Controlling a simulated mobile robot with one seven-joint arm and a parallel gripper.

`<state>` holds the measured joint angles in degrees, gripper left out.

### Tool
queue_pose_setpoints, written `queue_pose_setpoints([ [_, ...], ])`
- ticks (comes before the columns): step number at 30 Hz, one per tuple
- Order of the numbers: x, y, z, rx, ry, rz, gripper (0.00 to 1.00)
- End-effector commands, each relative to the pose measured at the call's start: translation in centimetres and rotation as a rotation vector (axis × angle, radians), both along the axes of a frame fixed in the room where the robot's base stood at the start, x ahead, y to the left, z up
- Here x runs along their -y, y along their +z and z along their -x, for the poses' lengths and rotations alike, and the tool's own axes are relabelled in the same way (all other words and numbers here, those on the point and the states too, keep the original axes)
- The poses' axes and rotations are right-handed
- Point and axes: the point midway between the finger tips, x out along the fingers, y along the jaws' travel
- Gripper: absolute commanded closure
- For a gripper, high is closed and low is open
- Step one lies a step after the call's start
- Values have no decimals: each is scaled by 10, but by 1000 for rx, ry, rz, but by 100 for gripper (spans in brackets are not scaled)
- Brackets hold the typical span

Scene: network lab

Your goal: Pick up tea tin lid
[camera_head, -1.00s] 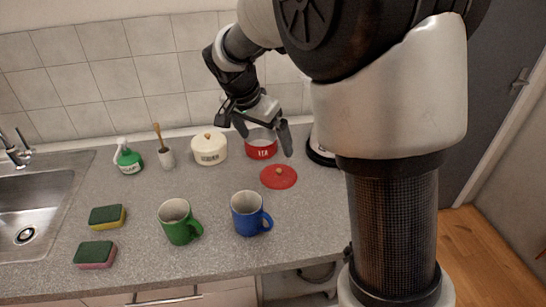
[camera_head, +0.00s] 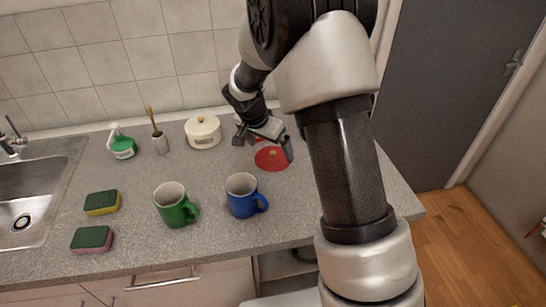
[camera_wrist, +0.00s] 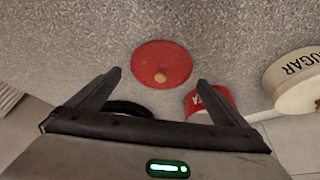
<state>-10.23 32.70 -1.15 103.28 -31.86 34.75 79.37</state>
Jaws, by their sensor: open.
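The tea tin lid (camera_head: 270,159) is a flat red disc with a small wooden knob, lying on the grey counter. In the wrist view the lid (camera_wrist: 161,65) shows whole, ahead of and between my fingertips. My gripper (camera_head: 264,143) is open and empty, above the counter at the lid's back edge; its fingers (camera_wrist: 158,78) are spread wide in the wrist view. The red tea tin (camera_wrist: 209,101) stands beside my right finger in the wrist view, partly hidden by it. In the head view my gripper hides most of the tin.
A cream sugar tin (camera_head: 203,132) stands left of my gripper. A blue mug (camera_head: 242,196) and a green mug (camera_head: 174,205) stand nearer the front. A dark rounded object (camera_wrist: 128,108) lies behind my left finger. Bare counter surrounds the lid's front side.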

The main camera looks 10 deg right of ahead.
Motion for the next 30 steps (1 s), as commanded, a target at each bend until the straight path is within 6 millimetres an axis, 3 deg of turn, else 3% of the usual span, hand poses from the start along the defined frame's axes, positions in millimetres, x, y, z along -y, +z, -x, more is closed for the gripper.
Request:
queue_pose_setpoints([
  [6,7,-26,-9,-1,1,0,2],
  [14,8,-28,-10,1,1,-1,2],
  [25,7,-29,-9,-2,1,-1,61],
  [30,7,-32,-8,-6,1,-1,68],
])
